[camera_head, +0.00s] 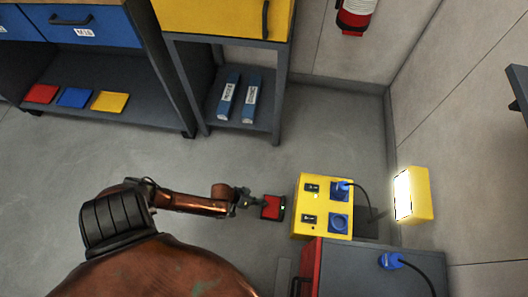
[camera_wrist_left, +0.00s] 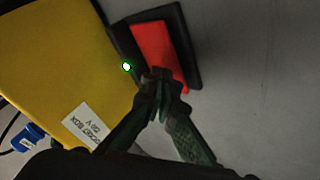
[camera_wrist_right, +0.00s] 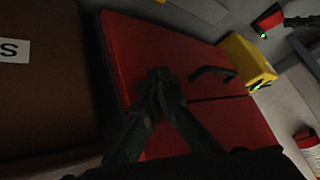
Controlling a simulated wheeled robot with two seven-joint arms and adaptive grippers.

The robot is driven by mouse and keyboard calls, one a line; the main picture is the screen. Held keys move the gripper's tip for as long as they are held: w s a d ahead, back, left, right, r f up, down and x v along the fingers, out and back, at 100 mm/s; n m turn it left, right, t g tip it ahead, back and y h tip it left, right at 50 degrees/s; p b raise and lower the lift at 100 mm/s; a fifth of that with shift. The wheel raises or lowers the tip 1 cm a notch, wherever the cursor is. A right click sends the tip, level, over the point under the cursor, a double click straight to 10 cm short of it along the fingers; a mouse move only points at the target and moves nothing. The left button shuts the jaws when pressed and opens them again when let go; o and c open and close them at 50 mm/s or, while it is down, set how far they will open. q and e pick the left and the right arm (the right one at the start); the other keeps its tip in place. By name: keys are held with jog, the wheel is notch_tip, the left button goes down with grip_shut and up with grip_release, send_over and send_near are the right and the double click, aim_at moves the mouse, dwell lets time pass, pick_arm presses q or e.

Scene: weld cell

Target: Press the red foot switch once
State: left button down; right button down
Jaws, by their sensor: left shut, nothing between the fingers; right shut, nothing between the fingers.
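The red foot switch (camera_head: 272,207), a red pedal on a black base, is on the floor just left of the yellow socket box (camera_head: 322,190). A green light glows at its corner in the left wrist view (camera_wrist_left: 126,67). My left gripper (camera_head: 256,202) is shut and empty at the pedal's left edge. In the left wrist view its fingertips (camera_wrist_left: 161,84) overlap the near part of the red pedal (camera_wrist_left: 158,48); I cannot tell whether they touch it. My right gripper (camera_wrist_right: 160,88) is shut and empty in front of a red cabinet (camera_wrist_right: 150,55). The foot switch also shows there (camera_wrist_right: 267,18).
A lit work lamp (camera_head: 412,195) stands right of the socket box. A grey-topped cabinet (camera_head: 370,265) is below the box, with a blue plug (camera_head: 390,260) on top. A shelf bench (camera_head: 100,70) and a yellow cabinet (camera_head: 225,18) line the back.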

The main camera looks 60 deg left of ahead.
pick_arm(q)
jog(key=shift+f, duration=0.4)
jog(key=shift+f+b, duration=0.8)
dwell(0.9)
jog(key=shift+r, duration=0.15)
dwell(0.4)
jog(key=shift+r+p, duration=1.1)
